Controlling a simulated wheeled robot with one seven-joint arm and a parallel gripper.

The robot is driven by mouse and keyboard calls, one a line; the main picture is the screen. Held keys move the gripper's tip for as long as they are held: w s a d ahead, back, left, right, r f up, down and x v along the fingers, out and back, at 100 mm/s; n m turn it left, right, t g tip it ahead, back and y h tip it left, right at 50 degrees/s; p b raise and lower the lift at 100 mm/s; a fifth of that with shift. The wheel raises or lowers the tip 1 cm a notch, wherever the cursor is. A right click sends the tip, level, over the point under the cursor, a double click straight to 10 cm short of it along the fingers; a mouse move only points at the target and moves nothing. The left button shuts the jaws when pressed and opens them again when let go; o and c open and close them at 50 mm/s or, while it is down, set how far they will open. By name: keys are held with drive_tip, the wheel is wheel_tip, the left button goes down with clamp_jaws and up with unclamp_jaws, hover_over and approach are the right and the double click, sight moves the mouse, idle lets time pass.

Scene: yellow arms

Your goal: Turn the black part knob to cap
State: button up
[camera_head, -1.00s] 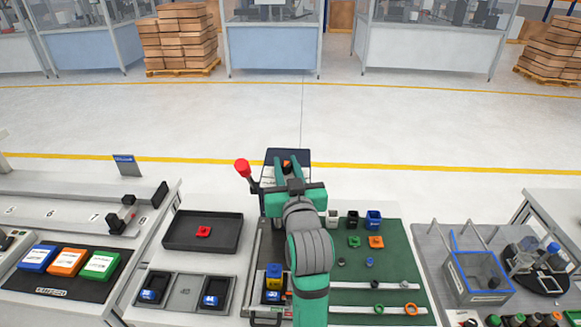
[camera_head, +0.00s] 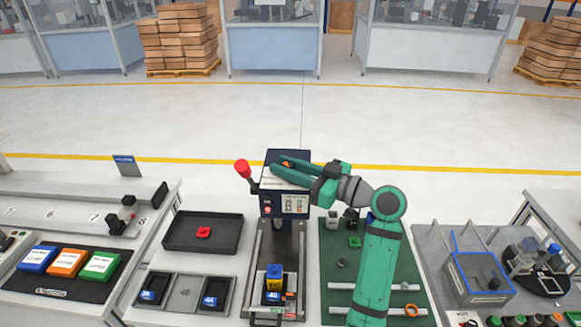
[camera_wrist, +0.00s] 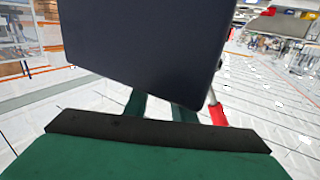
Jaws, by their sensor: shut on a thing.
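The machine (camera_head: 285,204) is a dark blue box on a column, with a small panel on its front and a dark top. My gripper (camera_head: 281,168) lies over its top, with the green fingers pointing left. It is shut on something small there. An orange bit (camera_head: 287,164) shows between the fingers; I cannot tell whether it is part of the black part knob. The knob itself and its markings cannot be made out. In the wrist view a dark slab (camera_wrist: 145,45) hides the fingertips and what they hold.
A red-balled lever (camera_head: 242,168) sticks up at the machine's left. Below stands a yellow and blue block (camera_head: 274,278) in a fixture. A black tray (camera_head: 203,240) with a red part lies left. A green mat (camera_head: 340,285) with small parts lies right, partly under my arm.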

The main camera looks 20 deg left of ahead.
drive_tip(key=shift+w+d+n+g, duration=0.4)
drive_tip(key=shift+w+g, duration=0.05)
drive_tip(key=shift+g, duration=0.15)
drive_tip(key=shift+o, duration=0.2)
drive_tip(key=n+g, duration=0.1)
drive_tip(key=g, duration=0.2)
drive_tip(key=shift+a+r+n, duration=0.1)
drive_tip(key=shift+a+n, duration=0.15)
drive_tip(key=shift+n, duration=0.15)
drive_tip(key=shift+d+n+g, duration=0.15)
drive_tip(key=shift+n+g, duration=0.55)
drive_tip(key=shift+g, duration=0.4)
drive_tip(key=shift+c, duration=0.2)
drive_tip(key=shift+o, duration=0.2)
drive_tip(key=shift+s+a+n+g+h, duration=0.1)
drive_tip(key=shift+n+g+h, duration=0.05)
drive_tip(key=shift+n+g, duration=0.55)
drive_tip(key=shift+s+a+n+g+h, duration=0.15)
drive_tip(key=shift+n+g, duration=0.25)
drive_tip(key=shift+g, duration=0.5)
drive_tip(key=shift+w+d+g, duration=0.1)
drive_tip(key=shift+g, duration=0.2)
drive_tip(key=shift+c, duration=0.2)
drive_tip(key=shift+o, duration=0.2)
drive_tip(key=o, duration=1)
drive_tip(key=shift+a+f, duration=0.2)
drive_tip(key=shift+d, duration=0.15)
